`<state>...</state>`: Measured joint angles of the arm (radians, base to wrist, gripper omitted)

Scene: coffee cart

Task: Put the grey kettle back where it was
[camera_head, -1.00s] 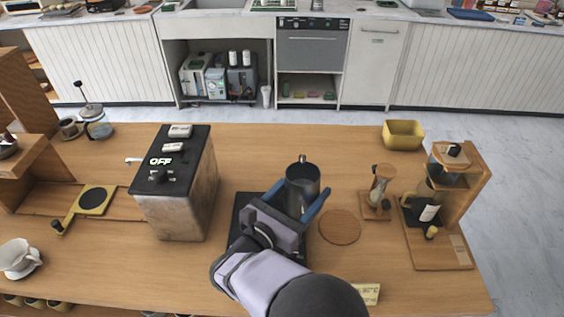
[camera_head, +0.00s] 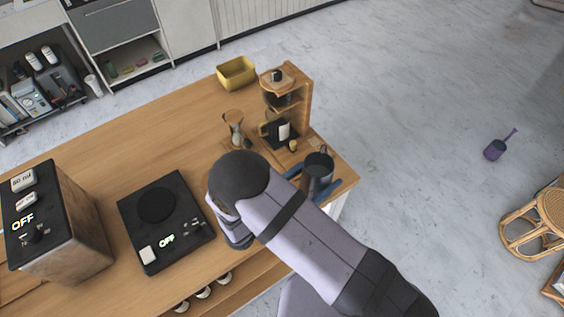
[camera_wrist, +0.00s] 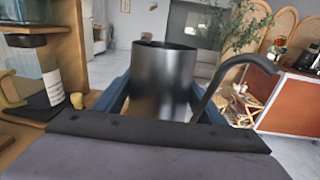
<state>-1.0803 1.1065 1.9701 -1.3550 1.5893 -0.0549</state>
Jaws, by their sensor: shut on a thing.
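The grey kettle (camera_head: 319,163) is held upright near the right end of the wooden table, in front of the wooden stand. My gripper (camera_head: 312,182) is shut around its body, with a blue finger on each side. In the wrist view the grey kettle (camera_wrist: 162,85) stands between the blue fingers, its gooseneck spout (camera_wrist: 228,82) curving up on the right. I cannot tell whether its base touches anything. The black hot plate (camera_head: 165,232) is left of my arm, bare, with its display reading OFF.
An hourglass-shaped glass brewer (camera_head: 234,128) and a yellow bin (camera_head: 237,72) stand behind. A tall machine (camera_head: 60,235) is at left. Open floor lies beyond the table's right edge.

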